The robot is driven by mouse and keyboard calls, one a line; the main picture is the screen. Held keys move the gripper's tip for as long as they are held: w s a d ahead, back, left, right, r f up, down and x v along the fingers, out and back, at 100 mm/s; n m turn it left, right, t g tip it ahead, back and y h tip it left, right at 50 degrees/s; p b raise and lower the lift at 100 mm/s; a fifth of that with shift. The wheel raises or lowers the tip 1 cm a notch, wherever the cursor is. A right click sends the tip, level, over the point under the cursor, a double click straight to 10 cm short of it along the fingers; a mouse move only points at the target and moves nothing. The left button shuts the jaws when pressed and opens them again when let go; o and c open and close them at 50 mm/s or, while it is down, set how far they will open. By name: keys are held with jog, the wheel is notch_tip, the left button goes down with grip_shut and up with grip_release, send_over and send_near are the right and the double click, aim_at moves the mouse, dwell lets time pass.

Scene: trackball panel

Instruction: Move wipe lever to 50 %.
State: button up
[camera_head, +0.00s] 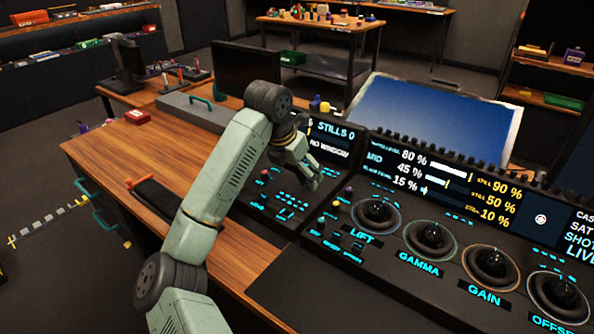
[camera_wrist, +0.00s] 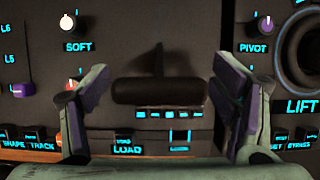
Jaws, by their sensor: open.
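The wipe lever appears to be the dark T-shaped handle (camera_wrist: 158,92) in the wrist view, with a thin stem running up the picture from its crossbar. My gripper (camera_wrist: 163,88) is open, one finger to the left of the crossbar and one to the right. Gaps show between the crossbar and both fingers, so it is not gripped. In the head view, my gripper (camera_head: 304,170) points down over the left panel section, and I cannot make out the lever there. A row of small cyan marks (camera_wrist: 168,114) lies below the crossbar; no percentage is readable beside it.
A SOFT knob (camera_wrist: 68,22) and a PIVOT knob (camera_wrist: 266,25) flank the lever. A LOAD label (camera_wrist: 127,149) sits below. Trackballs, including LIFT (camera_head: 375,213), line the panel to the right. Bare wooden desk (camera_head: 135,165) shows left of my arm.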

jog(key=shift+c, duration=0.5)
jog(key=c, duration=1.6)
jog(key=shift+w, duration=0.1)
